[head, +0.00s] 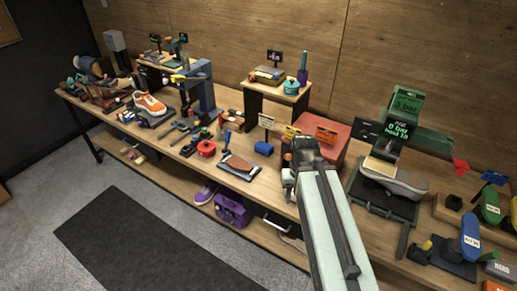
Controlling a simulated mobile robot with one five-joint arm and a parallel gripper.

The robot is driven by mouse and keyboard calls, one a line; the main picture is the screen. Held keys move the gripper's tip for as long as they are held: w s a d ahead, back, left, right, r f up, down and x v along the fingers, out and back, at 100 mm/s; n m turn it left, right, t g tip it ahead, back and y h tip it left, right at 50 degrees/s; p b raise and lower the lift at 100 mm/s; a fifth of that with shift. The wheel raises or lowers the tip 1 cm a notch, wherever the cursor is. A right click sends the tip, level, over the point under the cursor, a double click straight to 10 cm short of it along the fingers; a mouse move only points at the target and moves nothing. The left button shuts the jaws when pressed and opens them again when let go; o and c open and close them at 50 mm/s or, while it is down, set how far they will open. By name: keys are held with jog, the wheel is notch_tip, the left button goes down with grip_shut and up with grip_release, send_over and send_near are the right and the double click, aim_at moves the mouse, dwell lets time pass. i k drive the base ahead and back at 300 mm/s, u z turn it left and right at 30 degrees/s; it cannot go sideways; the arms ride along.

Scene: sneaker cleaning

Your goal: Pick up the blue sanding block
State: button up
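A small plain blue block (263,148) lies on the workbench (262,185) near the middle, behind and right of a dark tray. It looks like the sanding block, though its surface is too small to make out. Another blue piece (470,236) with a white label stands at the far right. My arm reaches in from the bottom, and my gripper (304,148) is just right of the plain blue block, apart from it in the picture. The fingers are dark and too small to show whether they are open or shut.
A red box (322,133) sits behind my gripper. A green-and-black machine (397,135) with a grey shoe (402,181) stands to the right. The dark tray (239,166) and a red round piece (206,148) lie left of the plain blue block. Bare bench shows in front of it.

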aim_at(265, 150)
jog(key=u, duration=3)
jog(key=k, duration=1.15)
jog(key=z, duration=0.75)
jog(key=i, duration=1.5)
jog(key=u, duration=0.1)
